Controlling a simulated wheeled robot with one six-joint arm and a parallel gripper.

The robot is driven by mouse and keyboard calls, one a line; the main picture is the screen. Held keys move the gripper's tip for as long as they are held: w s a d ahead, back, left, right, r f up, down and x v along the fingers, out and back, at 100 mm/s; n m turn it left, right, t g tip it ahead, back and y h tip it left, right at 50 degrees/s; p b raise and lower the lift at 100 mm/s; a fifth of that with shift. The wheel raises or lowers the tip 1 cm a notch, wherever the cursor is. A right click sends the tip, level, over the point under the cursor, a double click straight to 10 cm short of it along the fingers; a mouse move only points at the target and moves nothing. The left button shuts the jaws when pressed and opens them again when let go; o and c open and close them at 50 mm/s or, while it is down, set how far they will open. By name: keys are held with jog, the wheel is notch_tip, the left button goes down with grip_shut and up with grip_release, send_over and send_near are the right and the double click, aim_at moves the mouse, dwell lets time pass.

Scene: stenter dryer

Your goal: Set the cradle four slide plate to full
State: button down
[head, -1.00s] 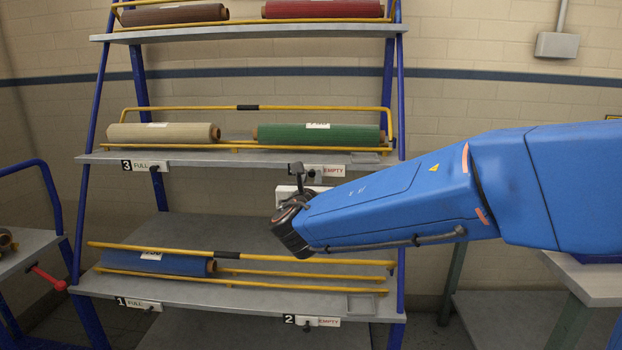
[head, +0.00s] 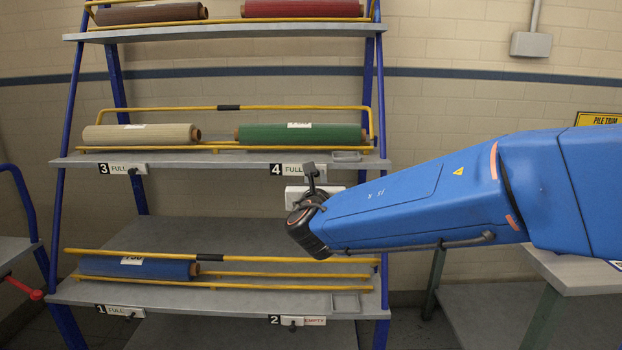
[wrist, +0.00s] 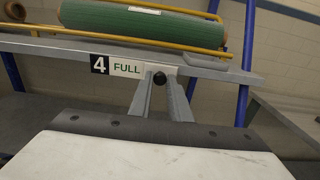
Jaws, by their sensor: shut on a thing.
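The cradle four slide plate (head: 321,167) is a small pale plate with a dark knob, on the rail under the green roll (head: 300,135). The number 4 and the word FULL show to its left, and no EMPTY word shows there. The wrist view shows the slide plate (wrist: 167,69) and its black knob (wrist: 159,79) at the end of the sign. My gripper (wrist: 160,86) is shut on this knob, a finger on either side. In the head view my gripper (head: 311,171) is small and partly hidden by my wrist.
Cradle three's sign (head: 122,169) reads FULL below a cream roll (head: 140,134). Cradle one's sign (head: 118,310) reads FULL by a blue roll (head: 135,267). Cradle two's sign (head: 297,320) reads EMPTY. A grey table (head: 585,272) stands right of the rack.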

jog(key=c, duration=1.7)
grip_release()
jog(key=shift+d, duration=0.25)
jog(key=shift+o, duration=0.2)
jog(key=s, duration=1.7)
jog(key=shift+s+a, duration=0.2)
jog(key=shift+a, duration=0.1)
